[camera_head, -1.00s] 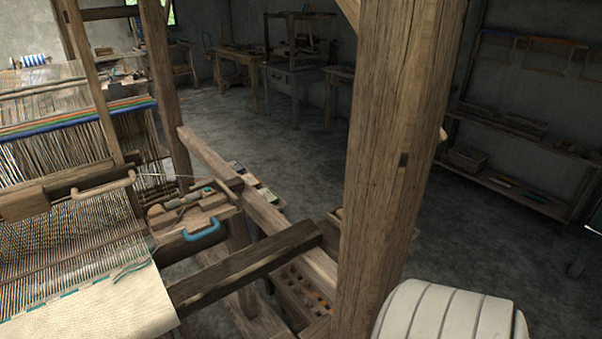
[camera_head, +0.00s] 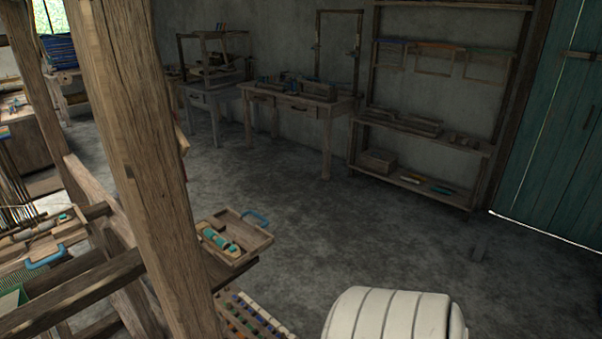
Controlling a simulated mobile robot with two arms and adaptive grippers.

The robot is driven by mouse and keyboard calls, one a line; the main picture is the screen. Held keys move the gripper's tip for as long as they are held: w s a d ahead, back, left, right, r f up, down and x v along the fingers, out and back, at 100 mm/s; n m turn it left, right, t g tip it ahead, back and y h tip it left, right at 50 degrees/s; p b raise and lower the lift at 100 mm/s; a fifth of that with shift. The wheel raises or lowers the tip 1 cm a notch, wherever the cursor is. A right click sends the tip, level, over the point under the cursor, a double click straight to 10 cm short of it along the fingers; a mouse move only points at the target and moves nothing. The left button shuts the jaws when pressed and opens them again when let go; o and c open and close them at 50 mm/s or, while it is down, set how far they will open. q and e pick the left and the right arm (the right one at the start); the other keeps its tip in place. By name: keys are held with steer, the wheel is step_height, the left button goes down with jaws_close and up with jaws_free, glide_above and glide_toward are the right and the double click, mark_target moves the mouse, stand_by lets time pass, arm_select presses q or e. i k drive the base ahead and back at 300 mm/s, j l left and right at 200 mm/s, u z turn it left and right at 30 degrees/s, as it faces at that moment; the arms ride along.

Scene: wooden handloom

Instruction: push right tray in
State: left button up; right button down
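A wooden tray (camera_head: 256,250) with a blue handle (camera_head: 257,217) on its far side sticks out to the right of the thick loom post, left of the picture's middle. It holds teal and pale spool-like pieces. The post hides what lies to its left. A second wooden tray (camera_head: 75,238) with a blue handle (camera_head: 45,262) and spools shows at the left edge, inside the loom frame.
The thick wooden post (camera_head: 145,170) stands close in front. A rack of colored pieces (camera_head: 250,318) sits below the right tray. A workbench (camera_head: 300,105) and shelves (camera_head: 425,140) line the back wall, with a teal door (camera_head: 555,150) at right. The floor (camera_head: 390,240) between is clear.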

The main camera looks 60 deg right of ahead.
mark_target(251, 241)
steer(key=k+l, duration=0.1)
steer(key=l, duration=1.2)
steer(key=k+l, duration=0.1)
steer(key=l, duration=1.2)
steer(key=k+z, duration=0.05)
